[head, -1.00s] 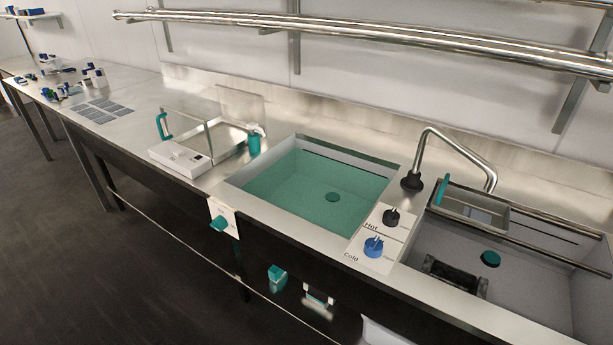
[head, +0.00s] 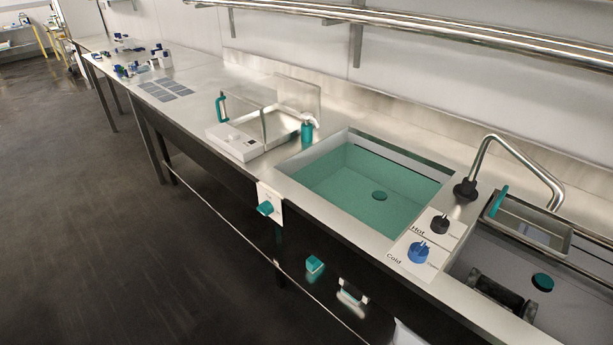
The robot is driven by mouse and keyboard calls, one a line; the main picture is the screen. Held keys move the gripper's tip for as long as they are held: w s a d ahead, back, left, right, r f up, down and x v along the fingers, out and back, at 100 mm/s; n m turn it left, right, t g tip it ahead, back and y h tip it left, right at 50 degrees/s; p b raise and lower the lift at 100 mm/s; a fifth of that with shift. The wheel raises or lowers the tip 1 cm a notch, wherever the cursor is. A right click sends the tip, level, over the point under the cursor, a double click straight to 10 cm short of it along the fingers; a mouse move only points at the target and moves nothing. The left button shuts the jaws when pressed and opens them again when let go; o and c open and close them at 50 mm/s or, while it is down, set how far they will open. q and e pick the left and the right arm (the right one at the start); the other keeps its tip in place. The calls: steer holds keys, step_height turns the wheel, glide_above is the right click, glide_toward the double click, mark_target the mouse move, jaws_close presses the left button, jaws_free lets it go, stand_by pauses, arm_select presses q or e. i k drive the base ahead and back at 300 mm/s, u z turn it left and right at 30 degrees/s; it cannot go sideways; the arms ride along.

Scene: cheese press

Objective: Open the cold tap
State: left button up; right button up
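The cold tap is a blue knob (head: 419,252) on a white plate marked "Cold", at the right of the head view on the counter's front part. A black hot knob (head: 439,225) sits just behind it on a plate marked "Hot". The metal faucet (head: 512,160) arches from a black base to the right of the knobs, with its end over the right basin. I see no water coming from it. Neither of my grippers shows in the head view.
A basin with a teal floor (head: 345,188) lies left of the knobs. A grey sink (head: 590,290) with a small tray (head: 530,222) is at the right. A clear-walled box (head: 262,115) stands further left. A metal rail (head: 400,22) runs above. Dark floor in front is clear.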

mark_target(419, 252)
steer(key=k, duration=1.15)
steer(key=z, duration=0.95)
steer(key=i, duration=1.45)
steer(key=u, duration=0.15)
